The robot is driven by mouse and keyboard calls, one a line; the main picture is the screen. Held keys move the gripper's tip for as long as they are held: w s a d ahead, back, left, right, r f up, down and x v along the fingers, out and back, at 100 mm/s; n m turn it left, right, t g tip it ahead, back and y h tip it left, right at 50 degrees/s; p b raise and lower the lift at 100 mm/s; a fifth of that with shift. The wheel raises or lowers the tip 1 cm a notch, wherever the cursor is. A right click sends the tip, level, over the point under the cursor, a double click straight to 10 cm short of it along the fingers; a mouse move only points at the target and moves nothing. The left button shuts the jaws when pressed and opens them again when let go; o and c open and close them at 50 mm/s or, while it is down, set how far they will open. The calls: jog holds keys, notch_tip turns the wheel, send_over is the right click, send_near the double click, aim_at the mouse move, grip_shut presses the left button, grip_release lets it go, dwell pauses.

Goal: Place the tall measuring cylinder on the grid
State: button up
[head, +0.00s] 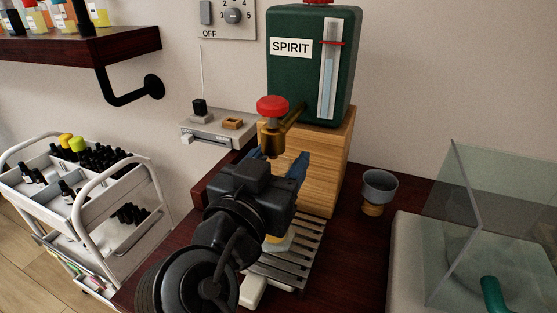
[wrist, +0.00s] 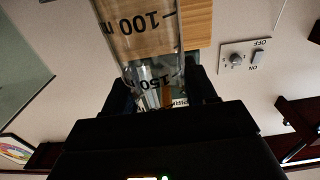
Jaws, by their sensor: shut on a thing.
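The tall measuring cylinder is clear glass with black 100 and 150 marks; it fills the top middle of the wrist view (wrist: 142,40). My gripper (wrist: 160,88) is shut on it near the 150 mark. The slatted metal grid (head: 300,262) lies under the tap, in front of the wooden block. The base appears over the grid; I cannot tell whether it touches the slats.
The green SPIRIT tank (head: 287,85) stands on the wooden block (head: 325,165), its red-knobbed tap (head: 272,108) close above my gripper. A grey cup (head: 379,187) stands right of the grid. A glass-shielded device (head: 410,262) is at the far right, a white trolley (head: 140,215) at the left.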

jog(key=o, duration=1.4)
jog(key=shift+r+p, duration=0.25)
jog(key=shift+p, duration=0.1)
jog(key=b+v, duration=0.2)
jog(key=v, duration=1)
jog(key=shift+f, duration=0.1)
